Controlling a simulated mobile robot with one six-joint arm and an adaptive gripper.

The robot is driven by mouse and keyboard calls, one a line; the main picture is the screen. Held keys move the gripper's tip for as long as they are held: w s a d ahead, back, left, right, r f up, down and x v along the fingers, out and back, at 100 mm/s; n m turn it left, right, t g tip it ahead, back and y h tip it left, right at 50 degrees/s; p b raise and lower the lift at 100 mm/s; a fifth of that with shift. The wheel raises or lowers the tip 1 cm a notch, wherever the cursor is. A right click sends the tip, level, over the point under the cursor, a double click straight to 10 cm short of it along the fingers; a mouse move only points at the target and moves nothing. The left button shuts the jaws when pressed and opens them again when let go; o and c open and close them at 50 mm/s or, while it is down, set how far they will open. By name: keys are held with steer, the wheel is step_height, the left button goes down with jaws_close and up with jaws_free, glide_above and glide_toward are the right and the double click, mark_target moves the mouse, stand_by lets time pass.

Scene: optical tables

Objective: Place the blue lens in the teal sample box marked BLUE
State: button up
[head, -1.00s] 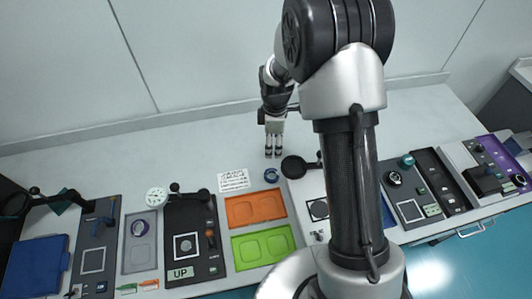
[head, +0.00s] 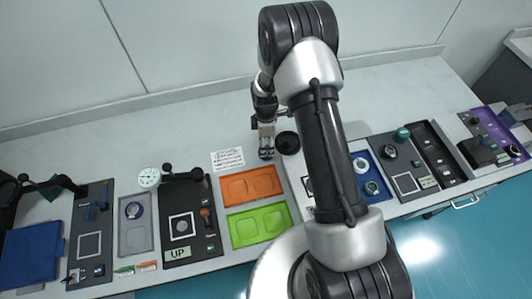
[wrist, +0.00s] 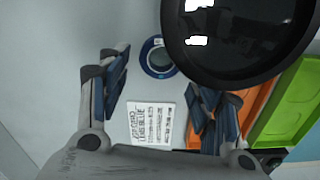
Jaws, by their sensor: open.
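The blue lens shows in the wrist view as a blue ring (wrist: 158,57) with a small pale label, lying on the pale table top. My gripper (wrist: 165,103) is open and empty, with its fingers apart to either side below the ring in the picture. In the head view my gripper (head: 266,154) points down over the table beside the white printed card (head: 228,159), and it hides the ring there. I cannot make out a teal box marked BLUE in either view.
A large black round piece (wrist: 235,38) stands close to the lens; it also shows in the head view (head: 288,142). An orange tray (head: 251,184) and a green tray (head: 259,221) lie in front. Equipment panels line both sides. The back of the table is clear.

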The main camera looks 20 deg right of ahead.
steer(key=f, duration=0.3)
steer(key=f+b, duration=0.1)
steer(key=f, duration=0.1)
steer(key=shift+a, duration=0.25)
steer(key=c, duration=0.9)
steer(key=shift+r, duration=0.1)
steer(key=shift+c, duration=0.2)
steer(key=shift+r, duration=0.1)
step_height(320, 180, up, 20)
steer(key=p, duration=0.3)
